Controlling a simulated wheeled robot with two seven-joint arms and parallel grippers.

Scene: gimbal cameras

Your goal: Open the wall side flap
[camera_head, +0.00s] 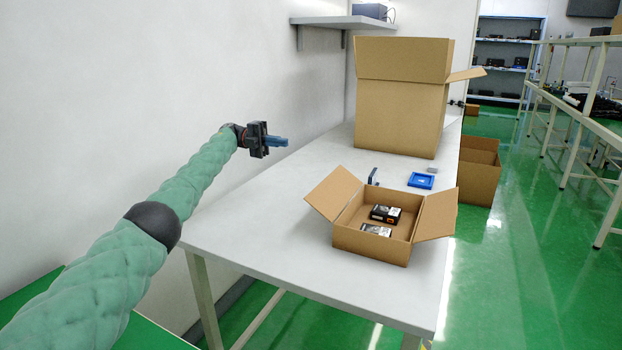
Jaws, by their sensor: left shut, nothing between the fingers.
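A small open cardboard box (371,243) stands on the white table, with two small dark packages (385,213) inside. Its left flap (333,193), on the wall side, stands up and leans outward to the left. Its right flap (436,214) is also spread outward. My left gripper (278,141) is shut and empty, above the table's left edge near the wall. It is up and to the left of the small box, apart from it. My right gripper is not in view.
A large cardboard box (398,118) with raised flaps stands at the table's (290,215) far end. A blue tray (421,181) and a small grey item (432,170) lie behind the small box. A wall shelf (342,22) hangs above. The table's left part is clear.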

